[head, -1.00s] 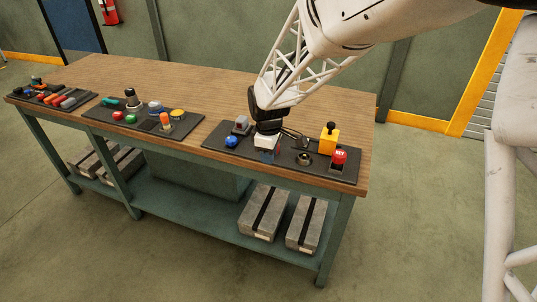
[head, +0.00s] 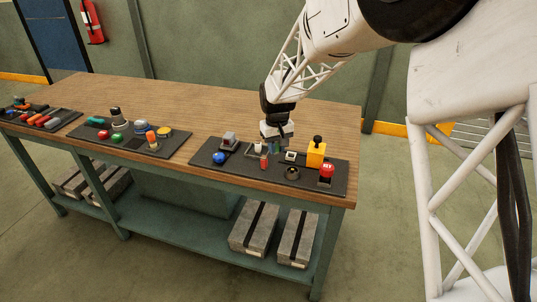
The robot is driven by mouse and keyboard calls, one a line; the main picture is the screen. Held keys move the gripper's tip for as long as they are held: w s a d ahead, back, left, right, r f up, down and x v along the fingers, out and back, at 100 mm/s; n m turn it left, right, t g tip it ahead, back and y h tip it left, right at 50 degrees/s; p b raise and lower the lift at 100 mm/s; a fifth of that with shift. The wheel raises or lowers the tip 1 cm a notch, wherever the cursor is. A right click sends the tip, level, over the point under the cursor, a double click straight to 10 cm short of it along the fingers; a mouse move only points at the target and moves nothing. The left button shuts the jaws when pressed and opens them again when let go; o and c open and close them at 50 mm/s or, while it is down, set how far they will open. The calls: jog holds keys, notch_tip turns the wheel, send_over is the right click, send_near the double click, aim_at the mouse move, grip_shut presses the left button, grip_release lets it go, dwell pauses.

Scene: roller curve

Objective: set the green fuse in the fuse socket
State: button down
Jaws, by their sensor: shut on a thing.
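My gripper (head: 275,148) points down over the back edge of the right black panel (head: 215,170). It is shut on a small piece, of which a greenish bit shows between the fingers; I take this to be the green fuse, mostly hidden by the fingers. A small white-topped block (head: 290,156) sits on the panel just right of the gripper, and a pale piece (head: 258,148) stands just left of it. I cannot tell for sure which fitting is the fuse socket.
The right panel also holds a blue knob (head: 218,158), a grey switch (head: 229,141), a red piece (head: 263,162), a dark ring (head: 292,173), a yellow block (head: 316,153) and a red button (head: 327,170). Another panel (head: 128,146) lies left. The wooden tabletop (head: 200,105) behind is clear.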

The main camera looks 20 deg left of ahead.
jog(key=w+d+m, duration=0.3)
jog(key=w+m, duration=0.4)
jog(key=w, duration=0.1)
jog(key=shift+w+d+m, duration=0.25)
jog(key=shift+w+m, duration=0.1)
jog(key=shift+m, duration=0.05)
jog(key=shift+f, duration=0.25)
jog(key=shift+f, duration=3.35)
